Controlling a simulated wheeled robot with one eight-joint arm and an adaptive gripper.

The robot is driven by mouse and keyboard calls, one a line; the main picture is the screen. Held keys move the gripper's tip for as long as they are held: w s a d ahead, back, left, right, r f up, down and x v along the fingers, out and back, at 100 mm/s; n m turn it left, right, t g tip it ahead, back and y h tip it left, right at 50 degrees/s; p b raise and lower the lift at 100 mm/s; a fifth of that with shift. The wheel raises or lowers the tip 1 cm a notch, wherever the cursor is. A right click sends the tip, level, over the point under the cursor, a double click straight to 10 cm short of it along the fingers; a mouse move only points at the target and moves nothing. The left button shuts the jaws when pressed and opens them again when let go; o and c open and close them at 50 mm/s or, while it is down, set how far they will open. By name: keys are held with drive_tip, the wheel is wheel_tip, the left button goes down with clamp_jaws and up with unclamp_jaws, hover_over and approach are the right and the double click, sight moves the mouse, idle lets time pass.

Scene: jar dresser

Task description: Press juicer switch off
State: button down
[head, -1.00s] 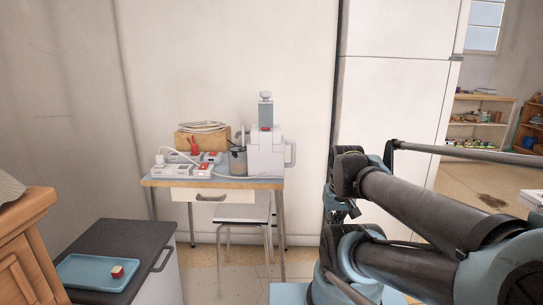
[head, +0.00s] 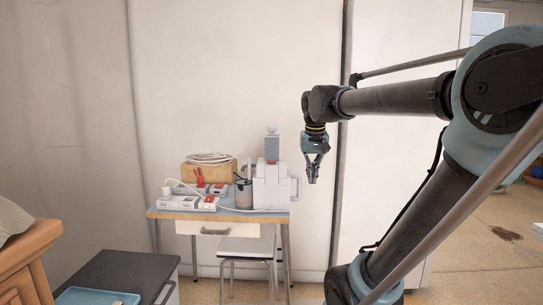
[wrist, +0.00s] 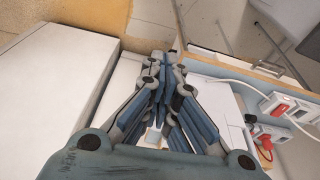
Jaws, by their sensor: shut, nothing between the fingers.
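The white juicer (head: 270,190) with a grey upright top stands at the right end of the small table. A small red patch (head: 271,162) shows near its top; I cannot tell whether this is the switch. My gripper (head: 313,181) is shut and empty, pointing down just to the right of the juicer, with a visible gap in the picture. In the wrist view the shut fingers (wrist: 163,75) hide much of what lies below. A white surface (wrist: 218,108), likely the juicer, shows beside them.
The table (head: 170,214) also holds white power strips with red switches (head: 209,200), a wooden box (head: 196,172) with a coiled cable, and a dark-handled container (head: 243,196). A stool (head: 246,246) stands under it. A dark cabinet (head: 120,272) is at front left.

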drive_tip(key=w+a+r, duration=0.6)
drive_tip(key=w+r, duration=0.1)
drive_tip(key=w+v, duration=0.1)
drive_tip(key=v, duration=0.5)
hover_over(272, 161)
drive_tip(key=s, duration=0.3)
drive_tip(key=shift+s+r, duration=0.1)
drive_tip(key=shift+r, duration=0.25)
drive_tip(key=x, duration=1)
